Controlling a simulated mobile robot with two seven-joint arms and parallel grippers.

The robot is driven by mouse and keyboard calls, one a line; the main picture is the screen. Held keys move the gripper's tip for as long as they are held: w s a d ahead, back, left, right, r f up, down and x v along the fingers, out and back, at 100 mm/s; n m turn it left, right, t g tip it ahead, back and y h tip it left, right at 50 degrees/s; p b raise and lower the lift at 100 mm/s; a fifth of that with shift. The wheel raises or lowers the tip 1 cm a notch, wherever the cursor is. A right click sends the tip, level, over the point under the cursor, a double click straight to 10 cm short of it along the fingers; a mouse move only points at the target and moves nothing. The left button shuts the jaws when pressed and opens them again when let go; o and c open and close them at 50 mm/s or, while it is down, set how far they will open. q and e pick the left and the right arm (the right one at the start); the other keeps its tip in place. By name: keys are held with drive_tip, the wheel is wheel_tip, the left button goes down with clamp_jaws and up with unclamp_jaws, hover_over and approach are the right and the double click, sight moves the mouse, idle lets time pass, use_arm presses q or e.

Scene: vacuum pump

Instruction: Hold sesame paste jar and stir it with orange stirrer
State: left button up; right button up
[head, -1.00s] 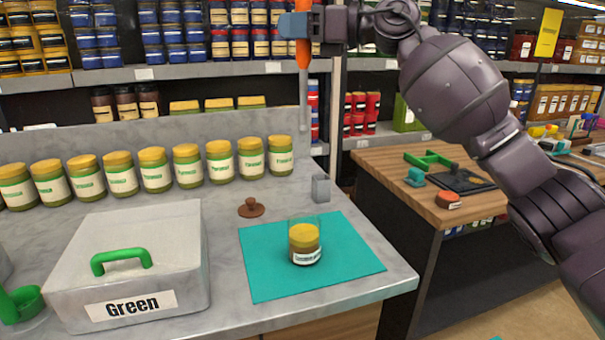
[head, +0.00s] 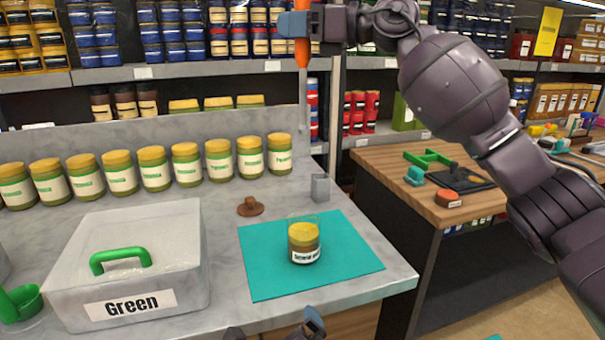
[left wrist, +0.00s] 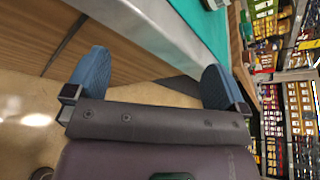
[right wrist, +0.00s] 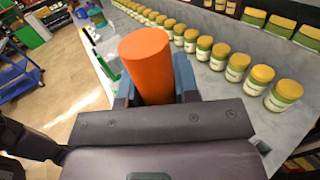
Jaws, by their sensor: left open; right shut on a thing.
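The sesame paste jar (head: 304,243) is a small open glass jar with yellow and brown contents and a white label. It stands upright on the teal mat (head: 350,262) on the counter. My right gripper (head: 301,24) is shut on the orange stirrer (head: 302,52), holding it upright with its thin rod down, high above and behind the jar. The stirrer's orange handle also fills the jaws in the right wrist view (right wrist: 147,62). My left gripper (left wrist: 150,82) is open and empty, below the counter's front edge. Its fingertips (head: 280,328) just show at the bottom of the head view.
A brown knobbed lid (head: 250,207) and a small grey holder (head: 320,187) stand near the mat. A white box labelled "Green" (head: 130,262) is at the left. Several green jars (head: 155,170) line the counter's back. A wooden table (head: 400,170) is at the right.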

use_arm(q)
wheel_tip(320, 180, up, 4)
drive_tip(key=w+d+m+t, duration=0.2)
drive_tip(key=m, duration=0.2)
drive_tip(key=m+t, duration=0.2)
drive_tip(key=m, duration=0.3)
approach(303, 242)
drive_tip(key=shift+w+a+h, duration=0.1)
drive_tip(key=shift+w+h, duration=0.3)
drive_tip(key=shift+w, duration=0.7)
drive_tip(key=w, duration=1.1)
drive_tip(key=c, duration=1.1)
